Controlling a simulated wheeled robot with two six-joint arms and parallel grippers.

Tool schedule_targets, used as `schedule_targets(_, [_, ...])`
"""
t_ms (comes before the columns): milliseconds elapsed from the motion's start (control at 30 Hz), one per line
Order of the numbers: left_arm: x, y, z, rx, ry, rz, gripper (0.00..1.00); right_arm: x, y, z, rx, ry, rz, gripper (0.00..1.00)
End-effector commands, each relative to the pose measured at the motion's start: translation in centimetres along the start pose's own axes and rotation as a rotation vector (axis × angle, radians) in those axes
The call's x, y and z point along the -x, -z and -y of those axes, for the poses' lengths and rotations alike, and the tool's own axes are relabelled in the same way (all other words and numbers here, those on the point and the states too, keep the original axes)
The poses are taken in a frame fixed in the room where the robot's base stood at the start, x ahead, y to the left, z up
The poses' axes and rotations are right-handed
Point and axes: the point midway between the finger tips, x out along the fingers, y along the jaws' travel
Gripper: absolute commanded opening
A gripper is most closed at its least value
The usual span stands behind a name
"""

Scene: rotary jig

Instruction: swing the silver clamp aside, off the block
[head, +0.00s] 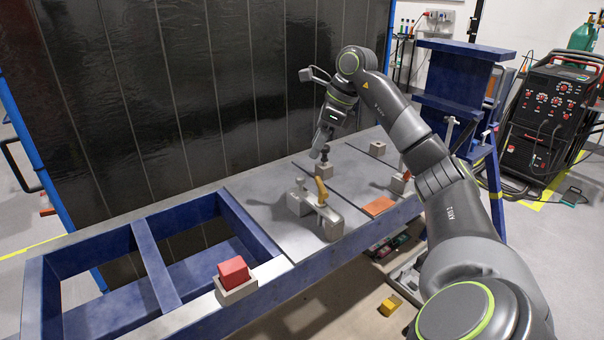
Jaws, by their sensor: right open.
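My right gripper (318,151) hangs over the far half of the steel table top, jaws pointing down, open, with nothing visible between them. Just below it, a dark-topped post stands on a small grey block (323,170); I cannot tell whether they touch. Nearer to me is a pale grey block (299,203) with a small silver clamp (300,184) on top. Beside it, an orange-yellow lever (321,188) stands on a grey base (331,217). The fine shape of these parts is too small to tell. My left gripper is not in view.
A red block (233,271) sits in a grey holder (237,290) on the blue frame's front rail. An orange plate (379,205) lies at the table's right edge. Another small block (377,148) stands farther back. A dark curtain (190,90) closes off the back.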

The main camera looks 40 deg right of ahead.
Motion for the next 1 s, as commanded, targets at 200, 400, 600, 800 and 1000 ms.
schedule_targets(200, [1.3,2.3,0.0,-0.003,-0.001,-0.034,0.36,-4.7,-0.1,-0.1,0.0,-0.005,-0.001,0.44])
schedule_targets(400, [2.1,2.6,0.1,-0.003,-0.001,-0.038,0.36,-7.9,-0.1,-0.1,0.001,-0.003,0.001,0.44])
schedule_targets(600, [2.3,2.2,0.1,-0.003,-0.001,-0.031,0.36,-9.4,0.0,0.0,0.0,0.0,0.001,0.44])
schedule_targets(800, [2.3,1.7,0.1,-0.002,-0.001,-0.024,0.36,-9.6,0.0,0.0,0.001,0.001,0.001,0.44])
schedule_targets(1000, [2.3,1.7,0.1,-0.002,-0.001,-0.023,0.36,-9.5,0.0,0.0,0.001,0.0,0.001,0.29])
